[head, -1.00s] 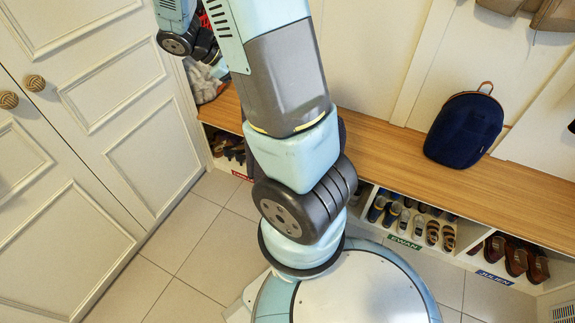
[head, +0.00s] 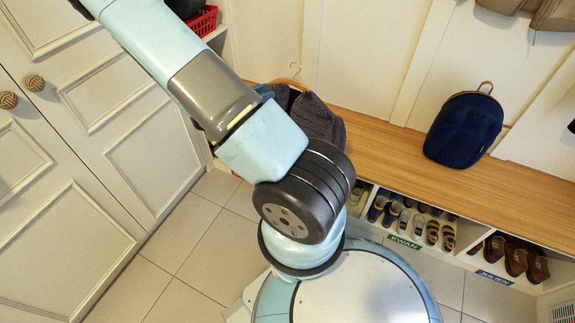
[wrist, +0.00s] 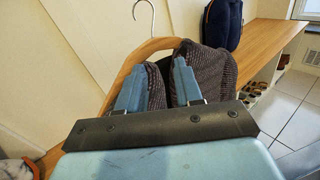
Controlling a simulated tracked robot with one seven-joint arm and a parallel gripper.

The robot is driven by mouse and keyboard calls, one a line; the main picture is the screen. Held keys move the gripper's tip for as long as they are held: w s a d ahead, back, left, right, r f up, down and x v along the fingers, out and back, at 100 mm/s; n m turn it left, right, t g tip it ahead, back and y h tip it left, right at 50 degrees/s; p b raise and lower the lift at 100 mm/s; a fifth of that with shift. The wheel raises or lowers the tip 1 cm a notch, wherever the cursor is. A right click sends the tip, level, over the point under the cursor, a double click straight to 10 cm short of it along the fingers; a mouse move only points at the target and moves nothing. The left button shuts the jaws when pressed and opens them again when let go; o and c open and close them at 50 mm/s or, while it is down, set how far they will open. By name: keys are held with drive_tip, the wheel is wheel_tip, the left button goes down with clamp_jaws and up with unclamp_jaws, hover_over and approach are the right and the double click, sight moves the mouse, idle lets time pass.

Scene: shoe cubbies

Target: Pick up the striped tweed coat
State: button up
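The striped tweed coat (head: 318,118) is a dark brown-grey bundle on a wooden hanger with a metal hook, at the bench by the wall in the head view. The wrist view shows the coat (wrist: 217,72) close up, with the curved wooden hanger (wrist: 128,62) beside and above it. My gripper (wrist: 160,68) has its two blue fingers apart at the coat. Some fabric shows in the gap between them; I see no clear pinch. In the head view my arm covers part of the coat's left side and most of the gripper.
The wooden bench (head: 385,143) runs along the wall, with a navy backpack (head: 464,128) to the right. Labelled shoe cubbies (head: 415,215) lie below. A red basket (head: 197,22) is at upper left. White cupboard doors (head: 90,130) stand left; tiled floor is clear between.

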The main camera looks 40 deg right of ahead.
drive_tip(key=w+x, duration=0.1)
drive_tip(key=x, duration=1.3)
drive_tip(key=shift+r, duration=0.2)
drive_tip(key=shift+w+d, duration=0.1)
drive_tip(key=shift+w, duration=0.05)
clamp_jaws()
idle(1.0)
